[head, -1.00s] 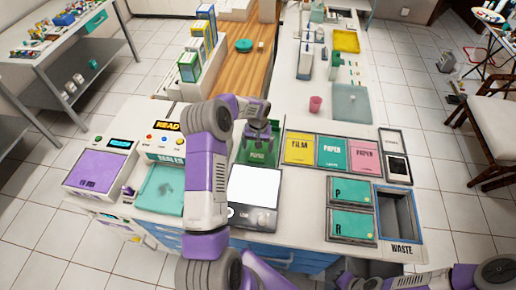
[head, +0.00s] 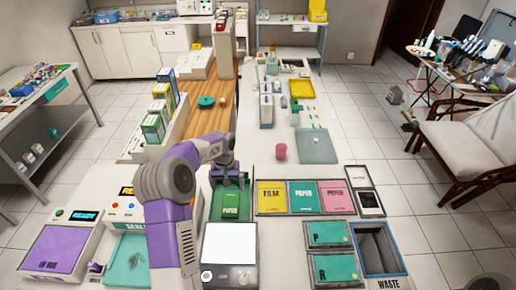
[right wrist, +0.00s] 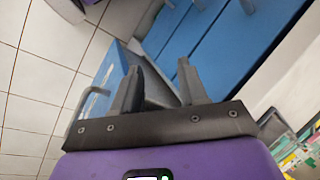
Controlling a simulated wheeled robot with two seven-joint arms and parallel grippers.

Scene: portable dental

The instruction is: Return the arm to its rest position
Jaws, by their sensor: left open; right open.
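My left arm is purple and grey and reaches in from the lower left in the head view. Its gripper (head: 229,183) points down over the green paper tray (head: 231,207), with its fingers open. Whether the fingers touch the tray cannot be told. My right gripper (right wrist: 160,72) shows in the right wrist view, with its two dark fingers apart and nothing between them. Behind it are blue drawer fronts (right wrist: 200,40) and pale floor tiles (right wrist: 35,85).
Film and paper bins (head: 271,197), a waste bin (head: 376,250), a sealer (head: 128,262) and a scale-like device with a white top (head: 229,243) crowd the near counter. A pink cup (head: 281,152) and grey tray (head: 317,146) stand farther back.

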